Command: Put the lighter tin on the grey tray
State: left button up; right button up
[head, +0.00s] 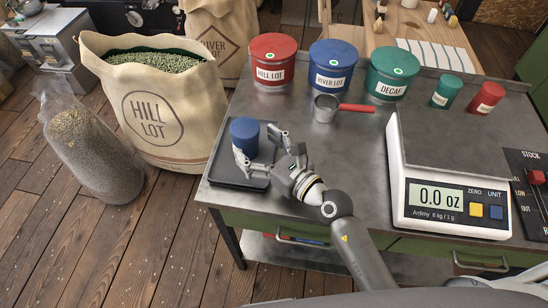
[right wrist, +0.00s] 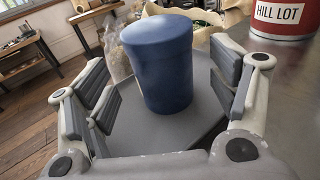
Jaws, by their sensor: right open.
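A small blue tin (head: 244,137) stands upright on the dark grey tray (head: 226,178) at the left end of the steel table. My right gripper (head: 259,150) is open, with its fingers to either side of the blue tin. In the right wrist view the blue tin (right wrist: 158,65) stands between the spread fingers, with a gap on both sides. A small green tin (head: 446,92) and a small red tin (head: 486,98) stand at the back right of the table. The pictures do not show the tins' weights. My left gripper is out of view.
The scale (head: 449,208) at the right reads 0.0 oz and its plate is empty. Large red (head: 273,62), blue (head: 333,66) and green (head: 391,74) canisters stand along the back. A metal scoop (head: 326,108) lies before them. The table's middle is clear.

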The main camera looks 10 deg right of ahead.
jog(key=v, duration=0.5)
jog(key=shift+s+b, duration=0.1)
jog(key=shift+b, duration=0.3)
jog(key=shift+s+d+r, duration=0.1)
jog(key=shift+s+d, duration=0.35)
jog(key=shift+s, duration=0.15)
